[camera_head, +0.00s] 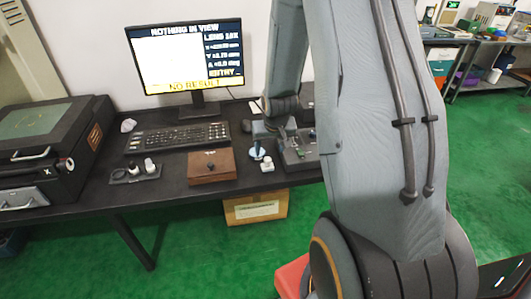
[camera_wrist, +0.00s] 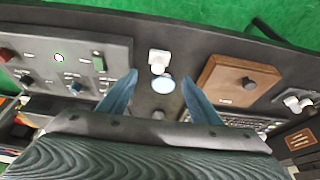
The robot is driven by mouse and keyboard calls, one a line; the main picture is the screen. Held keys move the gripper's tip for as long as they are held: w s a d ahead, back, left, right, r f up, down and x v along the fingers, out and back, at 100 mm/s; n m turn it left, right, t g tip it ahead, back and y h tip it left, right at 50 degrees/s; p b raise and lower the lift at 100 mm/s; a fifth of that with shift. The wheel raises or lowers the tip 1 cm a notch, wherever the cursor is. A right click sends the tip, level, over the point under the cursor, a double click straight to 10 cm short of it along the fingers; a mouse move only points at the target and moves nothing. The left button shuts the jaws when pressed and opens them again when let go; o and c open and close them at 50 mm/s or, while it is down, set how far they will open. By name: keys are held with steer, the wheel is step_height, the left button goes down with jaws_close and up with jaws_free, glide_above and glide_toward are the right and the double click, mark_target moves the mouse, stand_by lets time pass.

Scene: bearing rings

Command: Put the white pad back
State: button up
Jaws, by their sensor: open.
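A small white block-like piece (camera_wrist: 158,60) sits on the black table near its front edge; it also shows in the head view (camera_head: 267,164). Beside it is a pale round disc with a bluish rim (camera_wrist: 163,84). I cannot tell for sure which of these is the white pad. My gripper (camera_wrist: 160,77) is open, pointing down over the table. In the wrist view its blue fingers are on either side of the disc, with nothing held between them. In the head view my arm partly hides the gripper (camera_head: 258,147).
A grey control box with knobs (camera_wrist: 60,58) stands on one side, and a brown box with a black knob (camera_wrist: 235,82) on the other. The black table (camera_head: 165,184) also bears a keyboard (camera_head: 178,137), a monitor (camera_head: 186,58) and a small tray (camera_head: 122,177).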

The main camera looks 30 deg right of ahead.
steer(key=s+a+r+n+g, duration=0.1)
steer(key=s+a+r, duration=0.5)
steer(key=s, duration=0.3)
steer(key=s+a+r+n+g+y, duration=0.1)
steer(key=s+a+r+n, duration=0.1)
steer(key=s+a+r, duration=0.5)
steer(key=s+a, duration=0.2)
steer(key=shift+a+g, duration=0.3)
steer(key=shift+r, duration=0.1)
steer(key=shift+f+b, duration=0.4)
steer(key=shift+f, duration=0.1)
